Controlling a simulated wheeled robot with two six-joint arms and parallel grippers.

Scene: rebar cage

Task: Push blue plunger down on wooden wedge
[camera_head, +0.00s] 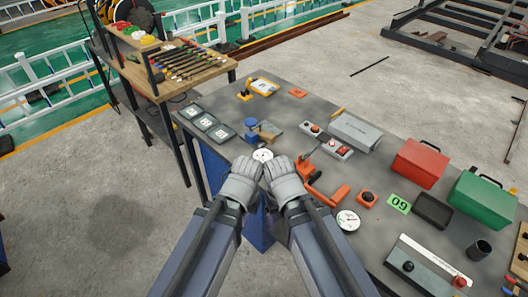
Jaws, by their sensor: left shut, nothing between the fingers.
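The blue plunger (251,125) stands upright near the left part of the grey table, with its round top showing. A small flat piece with a tan edge (270,131), perhaps the wooden wedge, lies right beside it; I cannot tell whether the two touch. My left gripper (247,165) is shut and empty, nearer to me than the plunger and apart from it in the picture. My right gripper (282,164) is close beside the left one; its fingers are too small to read. A white round dial (262,155) shows just beyond both grippers.
Orange clamp-like tools (325,192) lie right of my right gripper. A grey box (355,131), a red toolbox (420,163) and a green toolbox (481,198) stand farther right. Dark square plates (208,122) line the left edge. The table between plunger and yellow device (263,87) is mostly clear.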

